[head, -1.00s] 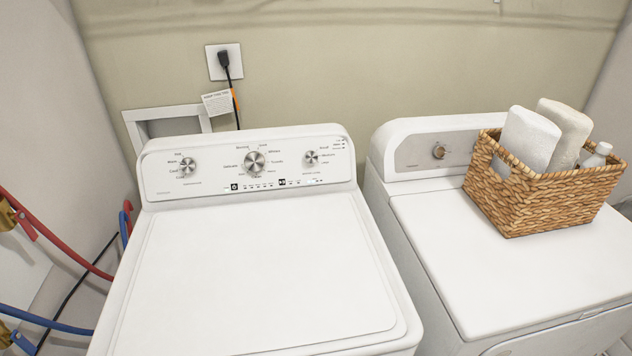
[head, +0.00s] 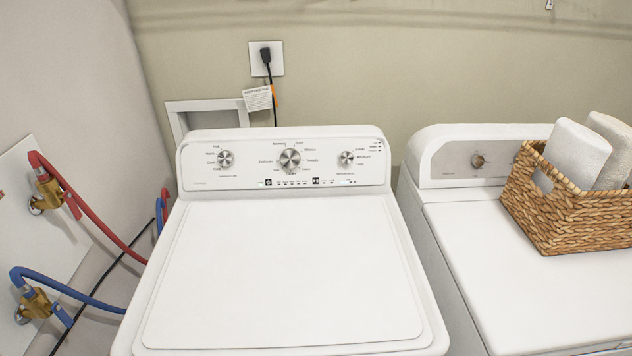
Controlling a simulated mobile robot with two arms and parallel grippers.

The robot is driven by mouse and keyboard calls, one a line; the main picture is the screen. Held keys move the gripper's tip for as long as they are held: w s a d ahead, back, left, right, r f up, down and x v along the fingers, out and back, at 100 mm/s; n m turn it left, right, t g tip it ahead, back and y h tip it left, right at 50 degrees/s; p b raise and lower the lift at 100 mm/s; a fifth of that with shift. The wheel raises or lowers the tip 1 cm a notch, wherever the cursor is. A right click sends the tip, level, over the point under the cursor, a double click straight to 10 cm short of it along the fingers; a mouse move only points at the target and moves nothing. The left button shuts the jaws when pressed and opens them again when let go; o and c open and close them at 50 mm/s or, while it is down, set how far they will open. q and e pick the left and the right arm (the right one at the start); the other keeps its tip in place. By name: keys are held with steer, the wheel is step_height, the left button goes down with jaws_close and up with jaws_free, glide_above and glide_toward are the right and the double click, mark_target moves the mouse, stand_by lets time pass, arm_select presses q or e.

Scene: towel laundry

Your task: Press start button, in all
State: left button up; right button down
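A white top-loading washer (head: 285,270) stands in the middle of the head view with its lid shut. Its control panel (head: 204,181) is at the back and carries three silver knobs, the middle one (head: 290,158) the largest. Below the knobs is a row of small lights with two dark square buttons, one on the left (head: 268,183) and one right of centre (head: 316,181). Their symbols are too small to read surely. Neither of my grippers shows in the head view.
A second white machine (head: 470,270) stands at the right with one knob. A wicker basket (head: 560,215) with rolled towels (head: 577,152) sits on it. Red (head: 95,230) and blue (head: 75,292) hoses with brass valves are at the left wall. A power plug (head: 266,55) is above the washer.

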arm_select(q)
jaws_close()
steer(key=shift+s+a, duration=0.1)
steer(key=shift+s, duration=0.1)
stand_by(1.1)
